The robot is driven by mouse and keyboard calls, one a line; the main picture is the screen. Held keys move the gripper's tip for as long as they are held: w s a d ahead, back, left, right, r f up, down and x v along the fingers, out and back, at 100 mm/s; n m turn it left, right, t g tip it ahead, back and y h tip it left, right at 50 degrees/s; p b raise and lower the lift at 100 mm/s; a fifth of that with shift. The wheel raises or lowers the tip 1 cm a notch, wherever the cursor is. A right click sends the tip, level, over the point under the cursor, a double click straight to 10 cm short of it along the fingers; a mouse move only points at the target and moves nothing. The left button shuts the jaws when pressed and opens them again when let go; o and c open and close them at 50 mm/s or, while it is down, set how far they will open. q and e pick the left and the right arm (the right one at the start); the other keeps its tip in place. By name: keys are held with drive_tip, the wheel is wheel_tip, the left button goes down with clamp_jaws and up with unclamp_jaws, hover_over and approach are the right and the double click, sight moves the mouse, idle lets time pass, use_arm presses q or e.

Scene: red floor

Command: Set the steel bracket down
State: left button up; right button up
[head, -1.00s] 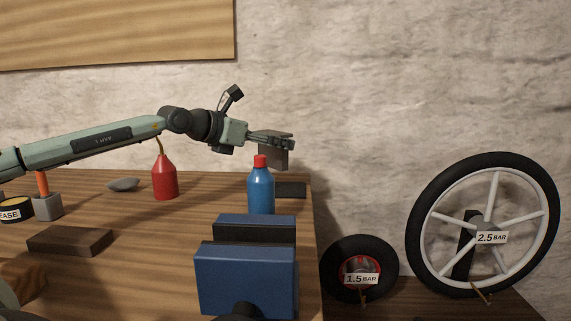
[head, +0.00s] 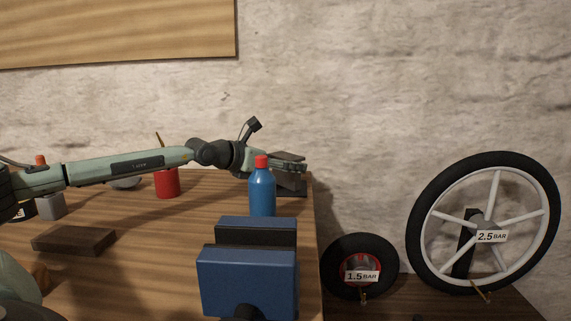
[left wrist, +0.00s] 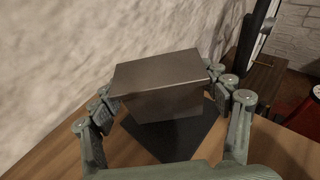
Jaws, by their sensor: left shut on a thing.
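The steel bracket (left wrist: 165,75) is a grey metal piece with a flat top and a front face. In the left wrist view it sits between the fingers of my left gripper (left wrist: 166,105). In the head view my left gripper (head: 293,167) is shut on the bracket (head: 287,156) at the table's far right corner, behind a blue bottle. The bracket is low over a dark flat pad (left wrist: 190,140). I cannot tell whether its underside touches the pad. My right gripper is not in view.
The blue bottle (head: 262,192) with a red cap stands just in front of my left gripper. A blue vise (head: 247,283) is at the front. A red oil can (head: 167,184) and a dark block (head: 74,240) stand left. The table's right edge is close; two wheels stand beyond it.

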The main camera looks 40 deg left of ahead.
use_arm(q)
drive_tip(key=o, duration=1.2)
drive_tip(key=shift+c, duration=0.2)
drive_tip(key=o, duration=0.4)
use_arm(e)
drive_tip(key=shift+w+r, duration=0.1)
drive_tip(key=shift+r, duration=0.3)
use_arm(q)
drive_tip(key=shift+s+a, duration=0.1)
drive_tip(key=shift+s, duration=0.2)
drive_tip(key=shift+s+a+r, duration=0.1)
drive_tip(key=shift+s+r, duration=0.1)
drive_tip(key=shift+s, duration=0.4)
drive_tip(key=shift+b+v, duration=1.25)
drive_tip(key=shift+v, duration=3.85)
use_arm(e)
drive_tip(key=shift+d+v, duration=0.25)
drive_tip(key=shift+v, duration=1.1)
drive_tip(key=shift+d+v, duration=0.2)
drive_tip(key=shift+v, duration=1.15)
